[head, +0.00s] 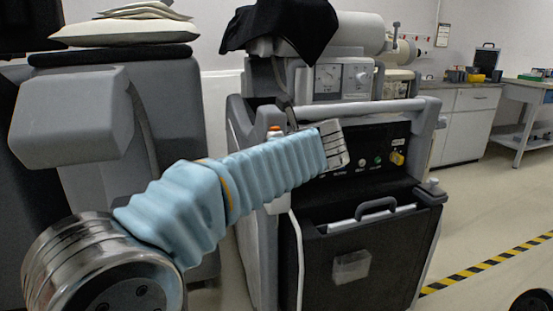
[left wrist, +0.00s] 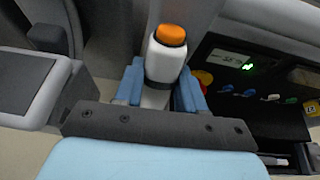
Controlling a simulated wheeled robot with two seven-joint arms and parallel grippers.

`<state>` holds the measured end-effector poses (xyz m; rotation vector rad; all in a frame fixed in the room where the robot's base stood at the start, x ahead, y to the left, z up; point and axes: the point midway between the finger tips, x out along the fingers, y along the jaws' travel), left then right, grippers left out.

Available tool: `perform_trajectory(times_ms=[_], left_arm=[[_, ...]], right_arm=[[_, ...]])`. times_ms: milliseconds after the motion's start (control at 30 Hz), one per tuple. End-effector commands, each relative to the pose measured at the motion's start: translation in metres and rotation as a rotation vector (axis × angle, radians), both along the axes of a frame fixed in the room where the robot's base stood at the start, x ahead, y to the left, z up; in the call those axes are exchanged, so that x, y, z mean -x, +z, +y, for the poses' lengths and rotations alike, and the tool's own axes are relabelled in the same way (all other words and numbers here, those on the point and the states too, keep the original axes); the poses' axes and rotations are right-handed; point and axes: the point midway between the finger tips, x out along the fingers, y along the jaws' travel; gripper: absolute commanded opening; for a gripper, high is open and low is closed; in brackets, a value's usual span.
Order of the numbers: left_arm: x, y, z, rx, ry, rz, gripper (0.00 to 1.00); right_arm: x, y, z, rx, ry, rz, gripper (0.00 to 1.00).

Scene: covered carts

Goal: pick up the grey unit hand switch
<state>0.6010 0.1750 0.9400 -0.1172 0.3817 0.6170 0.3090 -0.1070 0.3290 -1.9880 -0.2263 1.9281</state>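The hand switch (left wrist: 165,55) is a white upright handle with an orange button on top, seen in the left wrist view. A dark band goes around its lower part. My left gripper (left wrist: 160,88) has one blue finger on each side of this handle, very close to it. I cannot tell whether both fingers press on it. In the head view the orange top of the switch (head: 274,129) shows just above my blue-sleeved left arm, at the left side of the grey unit (head: 236,120). The left fingers are hidden there. My right gripper is out of view.
A black control panel (left wrist: 250,85) with a green display and coloured knobs is to the right of the fingers. A grey handle bar (head: 370,108) crosses the unit's front. A grey covered cart with cushions (head: 120,32) stands at left. Floor is free at right.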

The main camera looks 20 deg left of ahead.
Motion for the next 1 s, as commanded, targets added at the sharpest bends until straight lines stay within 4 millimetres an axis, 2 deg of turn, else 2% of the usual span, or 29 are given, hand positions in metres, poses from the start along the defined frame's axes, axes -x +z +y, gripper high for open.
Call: perform_trajectory(times_ms=[33,100,167,533,933,1000], left_arm=[[0.0,0.0,0.0,0.0,0.0,0.0,0.16],[0.0,0.0,0.0,0.0,0.0,0.0,0.06],[0.0,0.0,0.0,0.0,0.0,0.0,0.0],[0.006,0.009,-0.005,0.002,-0.002,-0.003,0.0],[0.006,0.073,-0.004,0.001,0.002,-0.002,0.0],[0.017,0.069,-0.013,0.0,-0.004,0.001,0.0]], right_arm=[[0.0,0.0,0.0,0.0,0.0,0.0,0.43],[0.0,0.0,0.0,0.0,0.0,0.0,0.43],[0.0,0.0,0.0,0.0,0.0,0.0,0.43],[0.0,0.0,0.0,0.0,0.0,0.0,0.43],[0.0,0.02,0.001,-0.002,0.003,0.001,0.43],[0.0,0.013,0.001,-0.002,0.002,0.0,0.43]])
